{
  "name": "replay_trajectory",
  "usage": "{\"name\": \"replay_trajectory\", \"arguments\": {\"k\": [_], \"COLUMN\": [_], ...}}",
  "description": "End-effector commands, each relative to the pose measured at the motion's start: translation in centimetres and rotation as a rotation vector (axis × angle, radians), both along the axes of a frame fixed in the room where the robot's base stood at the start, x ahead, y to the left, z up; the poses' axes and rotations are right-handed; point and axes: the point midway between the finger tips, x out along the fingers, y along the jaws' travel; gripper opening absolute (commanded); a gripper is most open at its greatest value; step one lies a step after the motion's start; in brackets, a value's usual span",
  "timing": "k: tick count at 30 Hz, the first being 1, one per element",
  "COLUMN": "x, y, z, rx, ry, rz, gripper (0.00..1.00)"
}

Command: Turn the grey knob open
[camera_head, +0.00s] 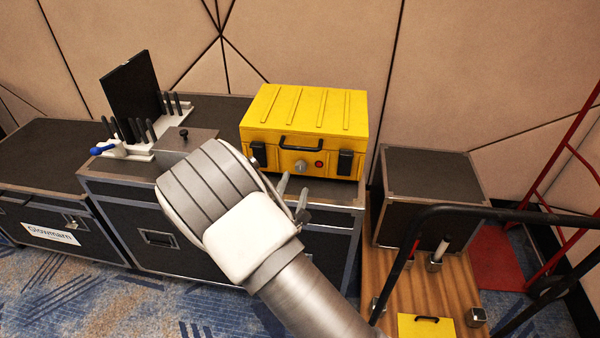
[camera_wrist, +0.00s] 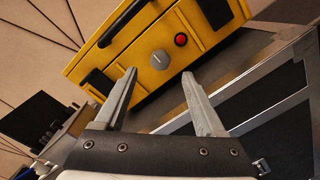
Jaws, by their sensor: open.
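The grey knob (camera_head: 300,166) is on the front face of the yellow case (camera_head: 262,133), below its black handle. It also shows in the wrist view (camera_wrist: 159,60), with a red button (camera_wrist: 180,40) beside it. My gripper (camera_wrist: 158,82) is open and empty in the wrist view. Its two fingers point toward the case front, with the knob showing in the gap between their tips. The fingers look apart from the knob. In the head view my gripper (camera_head: 293,186) is just below and left of the knob, partly hidden by my wrist.
The yellow case stands on a black road case (camera_head: 212,108). A white rack (camera_head: 140,148) with a blue-handled clamp (camera_head: 103,151) and a small grey box (camera_head: 186,141) stand to the left. A black cart rail (camera_head: 470,212) and another dark case (camera_head: 432,172) are at the right.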

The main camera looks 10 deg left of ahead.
Motion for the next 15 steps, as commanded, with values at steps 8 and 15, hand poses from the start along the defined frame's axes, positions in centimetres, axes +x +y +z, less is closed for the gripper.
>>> {"name": "replay_trajectory", "arguments": {"k": [8, 15], "x": [5.2, 7.0], "y": [-0.1, 0.0], "z": [-0.1, 0.0], "rx": [0.0, -0.001], "ry": [-0.001, 0.001], "rz": [-0.001, 0.001], "gripper": [0.72, 0.72]}}
